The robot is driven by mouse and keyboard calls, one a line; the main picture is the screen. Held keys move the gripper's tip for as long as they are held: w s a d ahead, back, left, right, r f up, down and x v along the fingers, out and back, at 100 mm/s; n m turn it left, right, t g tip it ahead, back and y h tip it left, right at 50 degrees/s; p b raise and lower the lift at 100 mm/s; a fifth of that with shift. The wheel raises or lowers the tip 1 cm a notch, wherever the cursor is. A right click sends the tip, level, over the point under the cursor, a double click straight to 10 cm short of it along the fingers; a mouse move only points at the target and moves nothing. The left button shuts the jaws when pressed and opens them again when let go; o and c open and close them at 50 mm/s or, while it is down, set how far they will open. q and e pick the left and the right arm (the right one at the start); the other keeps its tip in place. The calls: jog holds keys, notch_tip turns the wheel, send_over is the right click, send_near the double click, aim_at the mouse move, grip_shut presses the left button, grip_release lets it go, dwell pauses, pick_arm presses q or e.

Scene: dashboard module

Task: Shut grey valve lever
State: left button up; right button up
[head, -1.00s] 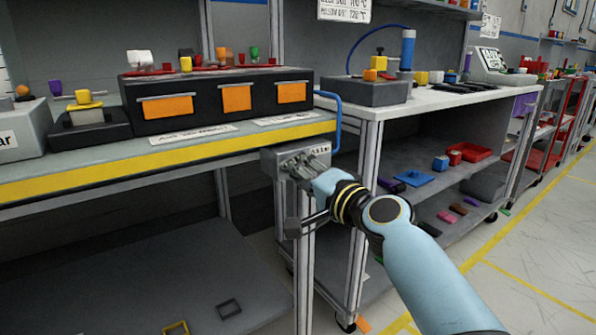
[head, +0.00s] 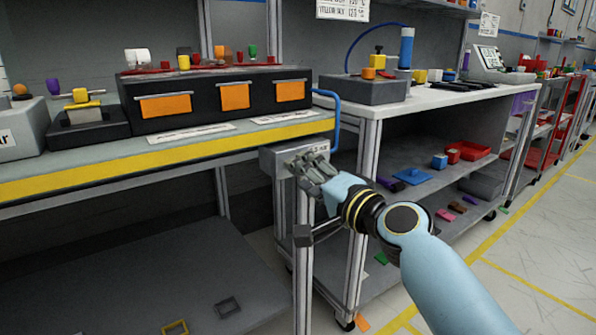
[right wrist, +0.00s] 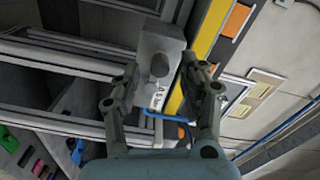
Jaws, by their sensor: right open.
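The grey valve box (head: 273,161) with a white label is fixed at the front right corner of the yellow-edged bench. It also shows in the right wrist view (right wrist: 153,40). There a rounded dark grey lever (right wrist: 159,66) stands out from its face, between the fingers of my right gripper (right wrist: 161,84). The fingers are spread and a gap shows on both sides of the lever. In the head view my right gripper (head: 308,165) is in front of the box and hides the lever. I cannot tell the lever's exact angle. My left gripper is not in view.
A blue bent handle or hose (head: 338,118) rises beside the box. The bench's yellow edge (head: 150,165) runs left. A second shelved bench (head: 440,101) stands at right, behind my arm. Open floor (head: 530,262) lies at the lower right.

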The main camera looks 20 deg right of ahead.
jog(key=v, duration=0.9)
jog(key=shift+s, duration=0.1)
jog(key=s+d+f+n+g+h+p, duration=0.1)
jog(key=s+d+f+g+p, duration=0.3)
jog(key=f, duration=0.6)
jog(key=s+f+n+g+h+b, duration=0.1)
jog(key=s+f+g+h, duration=0.1)
jog(key=s+f, duration=0.7)
jog(key=s+d+f+g+h+p, duration=0.1)
jog(key=s+d+f+g+p, duration=0.15)
jog(key=f, duration=0.95)
jog(key=s+d+f+n+g+h, duration=0.1)
jog(key=s+f, duration=0.4)
jog(key=s, duration=0.7)
jog(key=s+d+f+n+g+h+p, duration=0.1)
jog(key=s+f+n+g, duration=0.3)
jog(key=s, duration=0.8)
jog(key=s+d+f+n+g+h, duration=0.1)
jog(key=s+d+f+n+g, duration=0.2)
jog(key=s+f, duration=0.4)
jog(key=s, duration=0.5)
jog(key=shift+s+d+f+n, duration=0.3)
jog(key=shift+s+n, duration=0.05)
jog(key=shift+n, duration=0.05)
